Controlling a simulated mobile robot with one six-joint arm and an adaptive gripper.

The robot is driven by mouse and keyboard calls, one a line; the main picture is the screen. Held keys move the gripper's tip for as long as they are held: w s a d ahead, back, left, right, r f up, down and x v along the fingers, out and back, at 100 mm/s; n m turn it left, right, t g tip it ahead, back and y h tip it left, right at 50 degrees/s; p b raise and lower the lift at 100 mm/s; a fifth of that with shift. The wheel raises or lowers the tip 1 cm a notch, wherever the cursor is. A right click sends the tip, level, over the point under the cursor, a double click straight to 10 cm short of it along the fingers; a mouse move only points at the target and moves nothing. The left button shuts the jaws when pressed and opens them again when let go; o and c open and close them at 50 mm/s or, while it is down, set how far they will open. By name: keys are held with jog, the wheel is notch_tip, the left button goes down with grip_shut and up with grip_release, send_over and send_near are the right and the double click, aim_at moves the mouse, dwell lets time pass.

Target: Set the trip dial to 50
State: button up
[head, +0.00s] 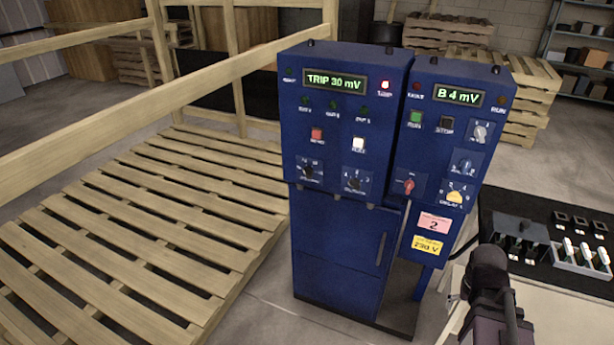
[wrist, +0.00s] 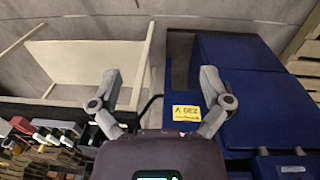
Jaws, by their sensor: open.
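The blue left cabinet (head: 340,235) has a green display (head: 335,81) reading "TRIP 30 mV". Low on its panel are two black dials, one at the left (head: 309,171) and one at the right (head: 355,184). Their small labels are too blurred to tell which is the trip dial. A lamp (head: 385,85) at the panel's upper right glows red. My gripper (wrist: 160,78) is open and empty in the wrist view, with its fingers wide apart. My arm is at the lower right of the head view, clear of both dials.
The right blue box has a display (head: 458,96) reading "B 4 mV", a red knob (head: 408,187) and a yellow-based knob (head: 455,198). A yellow label (head: 428,245) hangs below. A wooden pallet (head: 150,225) lies left. A black mat with parts (head: 500,215) is at right.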

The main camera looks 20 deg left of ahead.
jog(key=w+a+f+n+t+h+b, duration=0.2)
jog(key=w+a+n+t+h+b, duration=0.25)
jog(key=w+a, duration=0.5)
jog(key=n+t+y+b, duration=0.5)
jog(key=n+t+b, duration=0.6)
jog(key=n, duration=0.8)
send_near(306, 175)
jog(key=s+f+t+p, duration=0.2)
jog(key=s, duration=0.1)
jog(key=shift+w, duration=0.1)
jog(key=w, duration=1.3)
jog(key=shift+w, duration=0.25)
jog(key=c, duration=1.1)
